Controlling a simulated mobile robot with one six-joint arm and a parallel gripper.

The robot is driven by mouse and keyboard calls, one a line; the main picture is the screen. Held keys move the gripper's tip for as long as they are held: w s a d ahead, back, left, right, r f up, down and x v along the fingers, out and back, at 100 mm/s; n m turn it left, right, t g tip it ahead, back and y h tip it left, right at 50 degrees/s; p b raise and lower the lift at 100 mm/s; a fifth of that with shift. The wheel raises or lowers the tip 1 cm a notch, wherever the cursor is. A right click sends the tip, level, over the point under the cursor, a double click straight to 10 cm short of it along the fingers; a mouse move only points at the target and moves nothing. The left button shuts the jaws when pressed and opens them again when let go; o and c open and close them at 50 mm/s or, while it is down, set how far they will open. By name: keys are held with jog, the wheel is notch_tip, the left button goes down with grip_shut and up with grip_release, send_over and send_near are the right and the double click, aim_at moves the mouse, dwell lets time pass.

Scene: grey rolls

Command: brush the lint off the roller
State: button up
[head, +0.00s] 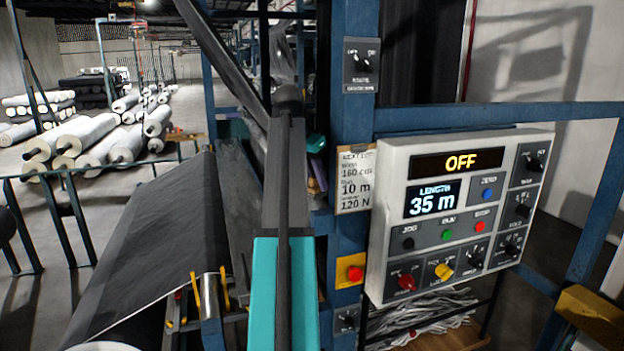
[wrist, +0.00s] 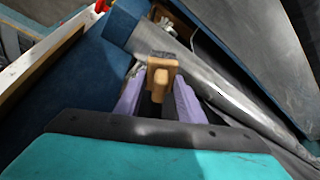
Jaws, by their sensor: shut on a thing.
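A wooden brush (wrist: 161,78) is held between the two purple fingers of my gripper (wrist: 160,98) in the wrist view. Its bristles are hard to make out. A grey roller (wrist: 195,78) runs diagonally just beyond the brush, from upper left to lower right. The brush overlaps the roller's edge in the picture; I cannot tell if they touch. Lint is too small to make out. In the head view, purple parts of my gripper (head: 317,168) show beside the blue post, partly hidden by my arm.
A control panel (head: 460,210) reading OFF and 35 m stands close on the right. A blue post (head: 352,120) carries a paper sign. Dark fabric (head: 165,235) slopes down at left. In the wrist view, a blue beam (wrist: 85,75) lies left of my gripper.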

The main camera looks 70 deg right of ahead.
jog(key=shift+s+a, duration=0.25)
jog(key=shift+a, duration=0.1)
jog(key=shift+r, duration=0.15)
jog(key=shift+r, duration=2.95)
jog(key=shift+r, duration=0.1)
jog(key=shift+r, duration=1.4)
jog(key=shift+w+f, duration=0.1)
